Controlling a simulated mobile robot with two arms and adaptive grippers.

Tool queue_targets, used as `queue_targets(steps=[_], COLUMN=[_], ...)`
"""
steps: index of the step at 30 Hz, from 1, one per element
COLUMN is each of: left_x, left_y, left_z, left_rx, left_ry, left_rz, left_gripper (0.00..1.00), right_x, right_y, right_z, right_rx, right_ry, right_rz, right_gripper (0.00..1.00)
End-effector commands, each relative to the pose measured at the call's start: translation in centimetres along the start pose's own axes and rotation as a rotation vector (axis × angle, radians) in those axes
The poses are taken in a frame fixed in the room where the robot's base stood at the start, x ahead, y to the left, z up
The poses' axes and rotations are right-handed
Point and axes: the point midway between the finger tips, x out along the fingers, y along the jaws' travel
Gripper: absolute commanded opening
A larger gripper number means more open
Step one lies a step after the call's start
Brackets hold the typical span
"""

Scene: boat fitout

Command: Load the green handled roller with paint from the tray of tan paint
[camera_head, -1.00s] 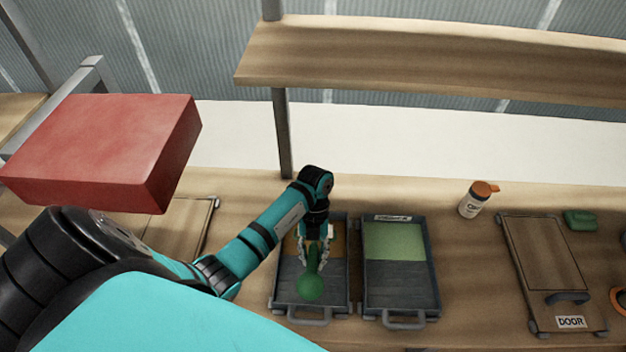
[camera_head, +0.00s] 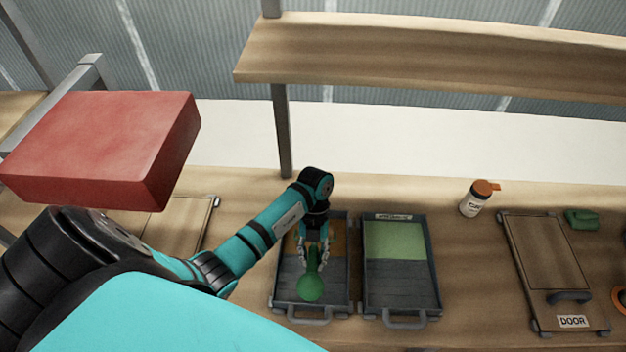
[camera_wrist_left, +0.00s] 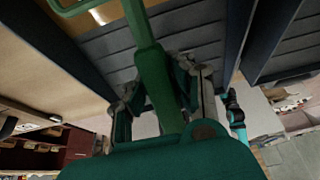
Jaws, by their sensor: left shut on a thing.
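My left gripper (camera_head: 314,255) is shut on the green handle of the roller (camera_head: 311,287), above the left paint tray (camera_head: 283,286). The handle's rounded end points toward the tray's front. The roller head is hidden behind my gripper and wrist. Tan paint (camera_head: 339,238) shows in the back part of this tray, partly covered by my arm. I cannot tell whether the roller touches the paint. In the left wrist view the green handle (camera_wrist_left: 152,70) runs between the fingers, with the grey ribbed tray (camera_wrist_left: 195,35) beyond. My right gripper is not in view.
A second tray (camera_head: 400,285) with green paint (camera_head: 394,240) stands just to the right. Further right are a bottle with an orange cap (camera_head: 474,203), a door panel (camera_head: 545,255) and a green item (camera_head: 582,219). A wooden shelf (camera_head: 430,55) hangs above the bench.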

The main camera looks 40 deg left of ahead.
Motion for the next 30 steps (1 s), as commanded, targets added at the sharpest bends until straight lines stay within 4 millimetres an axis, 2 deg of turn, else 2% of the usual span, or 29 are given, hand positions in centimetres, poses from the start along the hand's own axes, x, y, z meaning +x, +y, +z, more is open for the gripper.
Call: queue_targets(steps=[8,19,30], left_x=[0.1,-3.0,-5.8], left_y=[0.0,0.0,0.0], left_z=[0.0,-1.4,-2.6], left_rx=[0.000,0.000,0.001], left_ry=[0.002,0.001,-0.001], left_rz=[-0.001,0.000,-0.001], left_gripper=[0.00,0.00,0.00], right_x=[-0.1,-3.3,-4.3], right_y=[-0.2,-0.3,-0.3], right_z=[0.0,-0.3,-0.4], right_rx=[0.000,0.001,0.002], right_ry=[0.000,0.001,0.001], right_rz=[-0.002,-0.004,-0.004], right_gripper=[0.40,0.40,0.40])
